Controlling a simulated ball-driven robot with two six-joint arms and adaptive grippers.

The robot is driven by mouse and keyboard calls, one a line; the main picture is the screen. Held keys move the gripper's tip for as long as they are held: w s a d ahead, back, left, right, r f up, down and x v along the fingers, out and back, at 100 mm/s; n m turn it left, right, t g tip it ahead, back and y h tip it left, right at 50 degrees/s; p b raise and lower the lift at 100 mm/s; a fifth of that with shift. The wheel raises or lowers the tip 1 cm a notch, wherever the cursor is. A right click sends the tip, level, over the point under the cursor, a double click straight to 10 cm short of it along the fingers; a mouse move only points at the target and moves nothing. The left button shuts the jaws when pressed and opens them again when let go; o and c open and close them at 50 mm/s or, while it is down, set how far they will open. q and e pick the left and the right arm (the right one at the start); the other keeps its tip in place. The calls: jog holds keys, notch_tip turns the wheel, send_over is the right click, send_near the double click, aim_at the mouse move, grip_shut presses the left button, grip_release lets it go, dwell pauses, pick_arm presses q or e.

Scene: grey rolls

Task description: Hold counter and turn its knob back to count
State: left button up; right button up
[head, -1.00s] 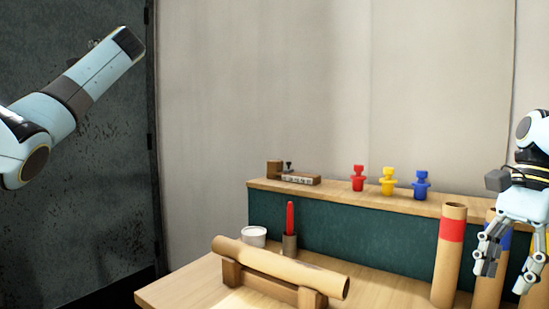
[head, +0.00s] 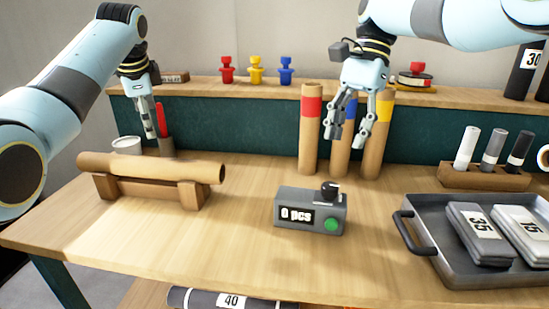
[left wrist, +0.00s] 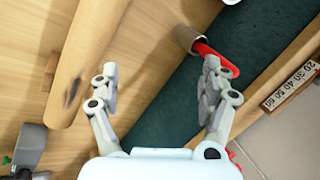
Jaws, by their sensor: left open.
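The counter (head: 309,213) is a grey box on the middle of the table. Its display reads "0 pcs", a green button is on its front, and a black knob (head: 331,189) is on its top right. It also shows, partly cut off, in the left wrist view (left wrist: 29,145). My right gripper (head: 346,142) is open and empty, above and behind the counter, in front of the upright tubes.
A brown roll (head: 150,168) lies on a wooden cradle left of the counter. Tubes with red, blue and yellow bands (head: 309,145) stand behind it. A grey tray (head: 418,240) with labelled packs is at the right. The table around the counter is clear.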

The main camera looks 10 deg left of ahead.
pick_arm(q)
jog(key=s+d+f+m+g+h, duration=0.1)
jog(key=d+f+m+h, duration=0.1)
jog(key=d, duration=0.7)
jog(key=s+d+f+m+g+h, duration=0.1)
jog(key=s+d+f+m+h, duration=0.1)
jog(key=d, duration=0.6)
jog(key=m+g+h, duration=0.3)
jog(key=m, duration=0.1)
send_near(301, 195)
jog(key=x, duration=0.2)
jog(key=shift+d+f, duration=0.25)
jog(key=x, duration=0.9)
jog(key=shift+w+a+f, duration=0.1)
jog(key=shift+d+f, duration=0.25)
jog(key=shift+f, duration=0.4)
jog(key=c, duration=1.5)
